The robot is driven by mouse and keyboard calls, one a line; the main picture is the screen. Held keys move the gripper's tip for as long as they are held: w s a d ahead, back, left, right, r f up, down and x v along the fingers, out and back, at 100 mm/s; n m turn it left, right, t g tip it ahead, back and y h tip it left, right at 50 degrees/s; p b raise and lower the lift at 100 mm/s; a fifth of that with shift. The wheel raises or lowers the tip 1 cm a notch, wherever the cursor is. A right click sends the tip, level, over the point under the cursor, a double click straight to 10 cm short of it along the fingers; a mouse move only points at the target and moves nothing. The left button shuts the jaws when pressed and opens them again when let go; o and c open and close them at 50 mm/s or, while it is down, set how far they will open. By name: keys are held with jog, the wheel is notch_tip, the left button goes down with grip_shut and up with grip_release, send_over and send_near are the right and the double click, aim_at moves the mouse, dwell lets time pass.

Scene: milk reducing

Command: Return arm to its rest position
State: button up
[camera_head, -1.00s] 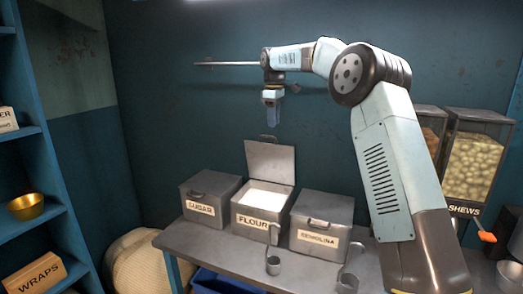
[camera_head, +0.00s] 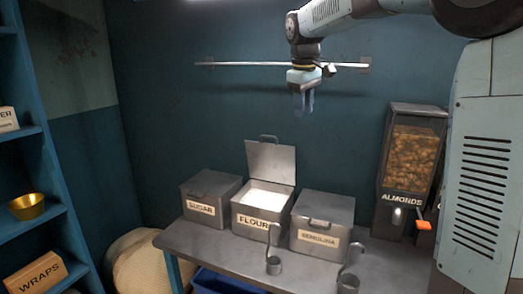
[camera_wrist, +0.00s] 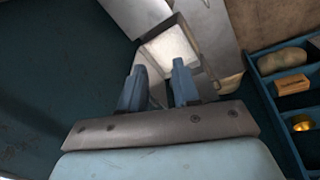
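My gripper (camera_head: 303,102) hangs in the air with its fingers pointing down, above the metal table and well above the flour bin (camera_head: 262,205). In the wrist view the two blue fingers (camera_wrist: 160,88) stand apart with nothing between them. The flour bin is open with its lid raised, and white flour shows inside; it also shows in the wrist view (camera_wrist: 172,52), beyond the fingertips. My arm comes in from the right side of the head view, and its upper links are partly cut off by the frame.
A closed sugar bin (camera_head: 208,200) and a closed semolina bin (camera_head: 320,222) flank the flour bin. Scoops (camera_head: 273,264) rest on the table (camera_head: 215,255). An almond dispenser (camera_head: 411,165) stands right. A rail (camera_head: 250,64) runs along the wall. A blue shelf (camera_head: 35,225) is at left.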

jog(key=s+d+f+m+t, duration=0.15)
jog(key=s+d, duration=0.25)
jog(key=s, duration=0.5)
jog(key=s+d+f+m, duration=0.1)
jog(key=s+d+m, duration=0.2)
jog(key=s, duration=0.6)
jog(key=s+d+f+m+t, duration=0.1)
jog(key=s+d+f+m, duration=0.1)
jog(key=s+f, duration=0.2)
jog(key=s+d+f+m+t, duration=0.1)
jog(key=s+f, duration=0.4)
jog(key=s, duration=0.5)
jog(key=shift+d+m+y, duration=0.4)
jog(key=shift+d+m, duration=0.15)
jog(key=shift+d, duration=0.2)
